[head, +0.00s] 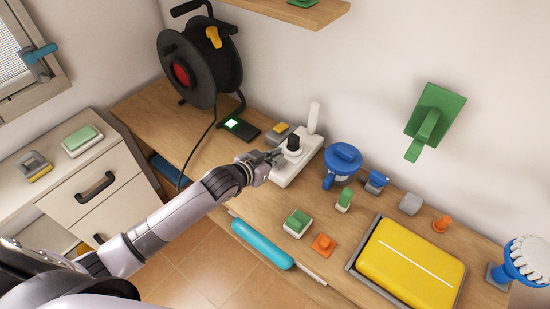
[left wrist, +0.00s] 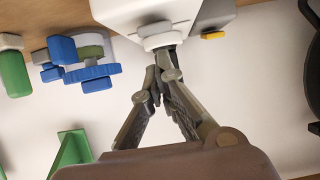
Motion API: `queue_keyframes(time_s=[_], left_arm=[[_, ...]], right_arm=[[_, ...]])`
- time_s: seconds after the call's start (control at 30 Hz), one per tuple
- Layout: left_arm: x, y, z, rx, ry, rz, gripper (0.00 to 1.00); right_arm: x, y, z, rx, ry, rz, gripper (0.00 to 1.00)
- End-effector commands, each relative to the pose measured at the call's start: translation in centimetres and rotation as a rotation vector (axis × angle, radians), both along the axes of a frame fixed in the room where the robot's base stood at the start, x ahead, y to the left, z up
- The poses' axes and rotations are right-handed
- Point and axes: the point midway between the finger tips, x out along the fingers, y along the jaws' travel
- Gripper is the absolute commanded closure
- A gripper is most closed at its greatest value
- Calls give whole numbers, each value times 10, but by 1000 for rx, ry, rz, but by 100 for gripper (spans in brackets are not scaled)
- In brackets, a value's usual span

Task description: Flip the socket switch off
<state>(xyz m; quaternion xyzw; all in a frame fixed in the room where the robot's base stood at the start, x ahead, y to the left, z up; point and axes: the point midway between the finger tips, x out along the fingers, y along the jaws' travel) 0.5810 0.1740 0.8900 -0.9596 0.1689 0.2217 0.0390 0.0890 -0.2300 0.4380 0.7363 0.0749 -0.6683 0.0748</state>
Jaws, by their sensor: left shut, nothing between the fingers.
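My left gripper (head: 275,157) is shut and empty, at the front of a white unit (head: 292,172) on the wooden counter. The unit carries a black knob (head: 293,143) and an upright white lever (head: 314,117). In the left wrist view, my closed fingertips (left wrist: 155,80) are close to a round white part (left wrist: 160,36) under a white body (left wrist: 165,12); I cannot tell whether they touch. A black box with a lit green-white patch (head: 232,123) lies behind and left of the gripper. I cannot tell for certain which part is the socket switch. My right gripper is not in view.
A black cable reel (head: 200,68) stands at the back left, its cord running down the counter. A blue lidded jug (head: 342,165) stands right of the white unit. Several small blocks and a yellow case (head: 412,262) fill the right side. A green bracket (head: 435,115) is on the wall.

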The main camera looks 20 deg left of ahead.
Motion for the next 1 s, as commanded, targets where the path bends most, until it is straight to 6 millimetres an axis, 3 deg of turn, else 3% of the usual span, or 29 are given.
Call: queue_keyframes(time_s=[0.5, 0.83, 1.0], left_arm=[[-3, 1, -11, 0, -1, 0, 100], [-11, 3, -33, -62, -159, 1, 100], [-10, 3, -24, -61, -165, 0, 100]], right_arm=[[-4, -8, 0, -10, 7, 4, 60], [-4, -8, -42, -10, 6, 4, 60], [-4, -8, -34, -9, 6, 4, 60]])
